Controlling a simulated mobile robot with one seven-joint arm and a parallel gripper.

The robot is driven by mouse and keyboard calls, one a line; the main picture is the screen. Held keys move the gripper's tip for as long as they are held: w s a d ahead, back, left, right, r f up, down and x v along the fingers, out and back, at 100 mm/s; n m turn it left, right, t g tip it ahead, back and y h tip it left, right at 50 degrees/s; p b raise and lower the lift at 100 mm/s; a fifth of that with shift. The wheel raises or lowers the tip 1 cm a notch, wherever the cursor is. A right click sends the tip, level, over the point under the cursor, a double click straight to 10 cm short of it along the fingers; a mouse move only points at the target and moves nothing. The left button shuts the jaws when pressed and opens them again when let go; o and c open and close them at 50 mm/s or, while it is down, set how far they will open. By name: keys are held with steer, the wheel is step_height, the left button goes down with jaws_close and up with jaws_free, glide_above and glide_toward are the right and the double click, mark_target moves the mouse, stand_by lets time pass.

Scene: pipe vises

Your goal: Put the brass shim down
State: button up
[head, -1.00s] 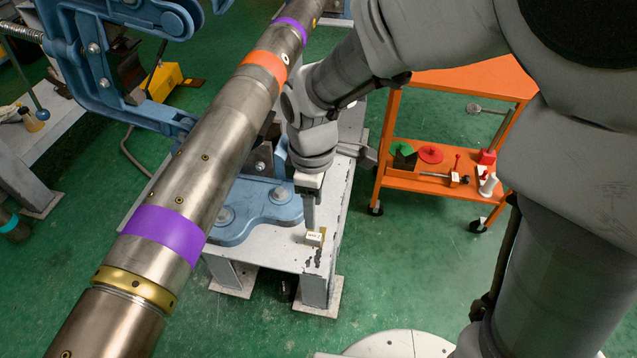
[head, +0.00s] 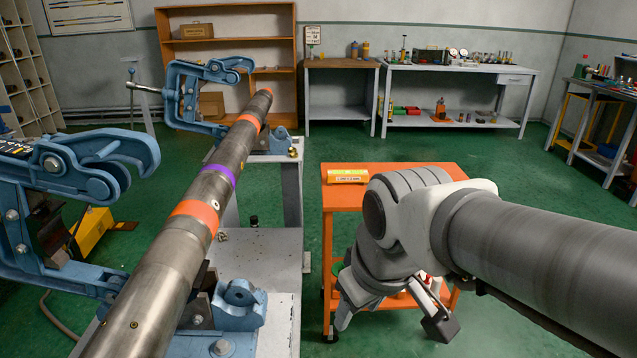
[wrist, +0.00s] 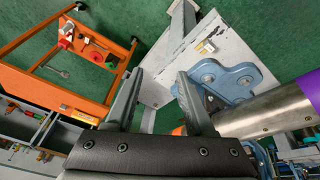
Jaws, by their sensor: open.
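The brass shim (wrist: 208,47) is a small pale yellow block with a light face. It lies on the light grey bench top (wrist: 222,62) near its edge, beside the blue vise foot (wrist: 238,82), in the wrist view. In the head view my gripper (head: 392,318) hangs in front of the orange cart, right of the bench.
The orange cart (head: 328,215) stands close behind my gripper, with a yellow-orange item (head: 347,176) on top. A long steel pipe (head: 170,265) runs through blue vises (head: 195,95) at left. Green floor (head: 545,190) is clear at right.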

steer(key=s+d+r+m+t, duration=0.1)
steer(key=s+d+r+m, duration=0.1)
steer(key=s+d+m, duration=0.2)
steer(key=shift+s+d+r+m+t+h, duration=0.2)
steer(key=shift+d+m+t+h, duration=0.1)
steer(key=shift+d+m, duration=0.25)
steer(key=shift+a+r, duration=0.1)
step_height(320, 180, up, 16)
steer(key=p, duration=1.6)
steer(key=shift+f, duration=0.2)
steer(key=shift+w, duration=0.1)
